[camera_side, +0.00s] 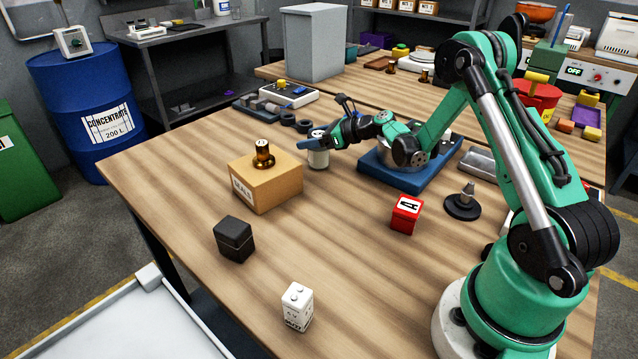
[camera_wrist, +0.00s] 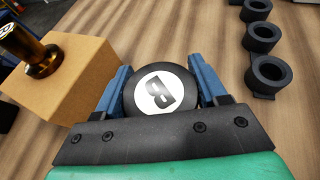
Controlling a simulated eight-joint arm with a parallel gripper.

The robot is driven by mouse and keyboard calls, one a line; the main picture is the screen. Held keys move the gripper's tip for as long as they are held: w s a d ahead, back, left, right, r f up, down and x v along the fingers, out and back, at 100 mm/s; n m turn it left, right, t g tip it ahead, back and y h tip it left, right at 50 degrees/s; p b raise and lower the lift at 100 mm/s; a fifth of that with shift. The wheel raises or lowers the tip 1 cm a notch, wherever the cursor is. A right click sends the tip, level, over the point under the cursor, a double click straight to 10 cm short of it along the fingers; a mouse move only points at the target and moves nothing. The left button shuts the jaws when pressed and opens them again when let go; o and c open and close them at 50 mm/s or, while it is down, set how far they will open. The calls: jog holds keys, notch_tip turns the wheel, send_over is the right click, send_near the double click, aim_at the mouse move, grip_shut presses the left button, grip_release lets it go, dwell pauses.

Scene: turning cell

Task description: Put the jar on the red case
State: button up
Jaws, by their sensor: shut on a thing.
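The jar (camera_side: 318,158) is a pale cylinder with a black lid, upright behind the cardboard box. In the wrist view its round lid (camera_wrist: 160,92) carries a white label with a letter B. My gripper (camera_side: 317,143) has its blue fingers on both sides of the jar, just under the lid, and is shut on it. I cannot tell whether the jar's base touches the table. The red case (camera_side: 405,215), marked with an A, stands on the table to the right and nearer the camera. Its top is bare.
A black case (camera_side: 234,239) and a white case (camera_side: 297,307) stand nearer the front. A blue tray (camera_side: 386,175) and a metal cone on a black base (camera_side: 463,204) flank the red case.

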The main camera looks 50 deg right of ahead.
jog(key=shift+f, duration=0.1)
jog(key=o, duration=1.4)
jog(key=shift+c, duration=0.2)
